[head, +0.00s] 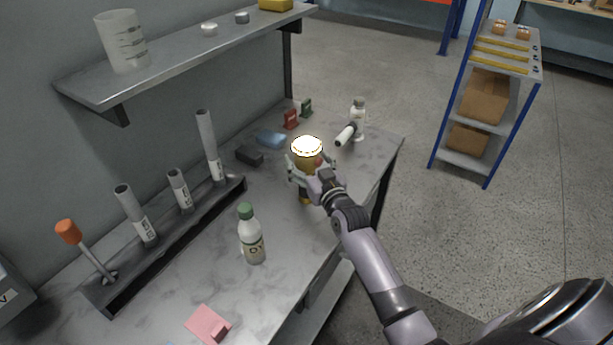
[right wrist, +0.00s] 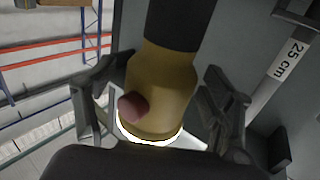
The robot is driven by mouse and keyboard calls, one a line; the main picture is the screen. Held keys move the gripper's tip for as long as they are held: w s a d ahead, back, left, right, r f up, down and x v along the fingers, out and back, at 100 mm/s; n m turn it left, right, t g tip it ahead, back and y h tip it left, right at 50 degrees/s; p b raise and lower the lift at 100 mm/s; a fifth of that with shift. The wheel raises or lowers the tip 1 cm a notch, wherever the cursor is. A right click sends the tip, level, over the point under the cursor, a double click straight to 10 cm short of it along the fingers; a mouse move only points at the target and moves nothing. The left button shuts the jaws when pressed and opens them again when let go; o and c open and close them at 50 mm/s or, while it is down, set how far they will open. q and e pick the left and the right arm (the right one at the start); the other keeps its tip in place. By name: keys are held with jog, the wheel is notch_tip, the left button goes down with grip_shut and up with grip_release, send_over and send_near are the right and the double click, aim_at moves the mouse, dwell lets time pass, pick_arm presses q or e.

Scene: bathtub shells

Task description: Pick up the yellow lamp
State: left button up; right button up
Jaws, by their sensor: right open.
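The yellow lamp (head: 307,158) stands on the grey workbench, with a bright glowing top. My right gripper (head: 311,166) is open around it, one finger on each side. In the right wrist view the lamp (right wrist: 162,85) appears upside down between the fingers, its yellow body with a reddish knob and a dark section above. The gripper (right wrist: 158,108) shows gaps beside the lamp there. Part of the lamp's lower body is hidden by the gripper in the head view. My left gripper is not in view.
The workbench (head: 215,262) also holds a green-capped bottle (head: 251,238), a rack of grey tubes (head: 165,250), a dark block (head: 249,155), a blue item (head: 271,139) and a white bottle (head: 358,120). A wall shelf (head: 185,60) overhangs the back left. Bench space in front of the lamp is clear.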

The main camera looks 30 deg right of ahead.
jog(key=shift+c, duration=0.2)
jog(key=c, duration=1.8)
